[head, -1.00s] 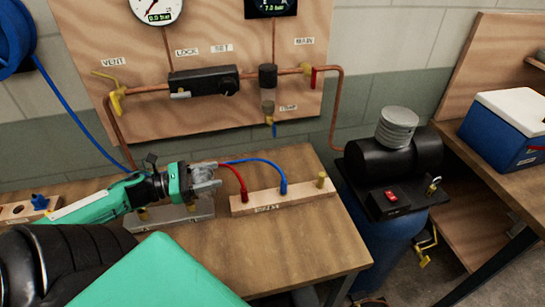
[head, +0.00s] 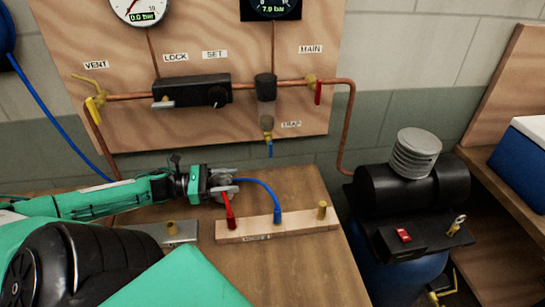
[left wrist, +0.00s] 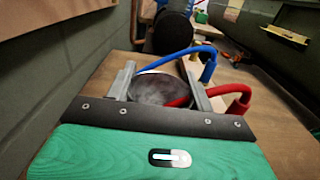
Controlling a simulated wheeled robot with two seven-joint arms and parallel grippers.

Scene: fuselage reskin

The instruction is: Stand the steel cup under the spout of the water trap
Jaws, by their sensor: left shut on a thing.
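My left gripper (head: 224,187) is shut on the steel cup (head: 221,178), a small grey round shape mostly hidden by the fingers in the head view. In the left wrist view the cup (left wrist: 158,91) is a dark round shape with a bright rim between the two fingers. My right gripper is not in view.
A wooden block (head: 295,227) with red and blue hoses plugged in stands in front of the gripper; the hoses curve close by the cup. A grey metal block (head: 178,232) lies left of it. The bench (head: 310,180) behind the wooden block is clear. A black compressor (head: 410,195) stands right.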

